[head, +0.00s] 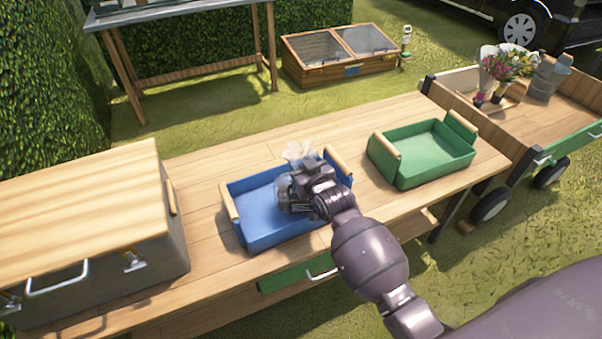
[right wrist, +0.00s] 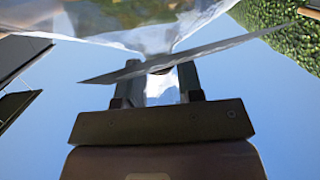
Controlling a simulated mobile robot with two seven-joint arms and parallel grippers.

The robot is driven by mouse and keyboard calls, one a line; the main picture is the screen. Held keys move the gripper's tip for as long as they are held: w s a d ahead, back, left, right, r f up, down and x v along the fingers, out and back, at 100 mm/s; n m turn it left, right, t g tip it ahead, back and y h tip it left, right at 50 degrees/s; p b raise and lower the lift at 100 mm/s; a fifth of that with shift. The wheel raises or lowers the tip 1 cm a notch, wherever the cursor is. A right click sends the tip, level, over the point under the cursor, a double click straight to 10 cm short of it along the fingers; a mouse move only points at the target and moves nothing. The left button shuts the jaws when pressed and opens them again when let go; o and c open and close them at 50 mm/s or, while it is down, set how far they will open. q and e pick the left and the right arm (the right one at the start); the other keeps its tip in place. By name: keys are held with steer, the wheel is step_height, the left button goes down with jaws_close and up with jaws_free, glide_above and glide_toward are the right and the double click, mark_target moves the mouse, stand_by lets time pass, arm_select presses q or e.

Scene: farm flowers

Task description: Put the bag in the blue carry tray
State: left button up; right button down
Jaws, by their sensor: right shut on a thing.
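The blue carry tray (head: 258,236) stands on the wooden table, with a wooden handle at each end. My right gripper (head: 290,190) is over the right part of this tray. It is shut on a clear, crinkled bag (head: 298,152), which sticks out above and to the left of the fingers. In the right wrist view the bag (right wrist: 140,25) spreads out beyond the gripper (right wrist: 158,88), its gathered part between the fingers. My gripper hides part of the tray's inside, and I cannot tell whether the bag touches the tray floor. My left gripper is not in view.
A green carry tray (head: 425,170) stands empty to the right on the same table (head: 205,210). A grey box with a wooden lid (head: 85,200) fills the table's left end. A cart (head: 572,105) with flowers (head: 508,62) and a metal can stands at the right.

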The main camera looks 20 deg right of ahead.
step_height(320, 180, down, 3)
steer(key=shift+r, duration=0.3)
steer(key=shift+f, duration=0.2)
steer(key=c, duration=0.8)
jaws_free()
steer(key=shift+o, duration=0.2)
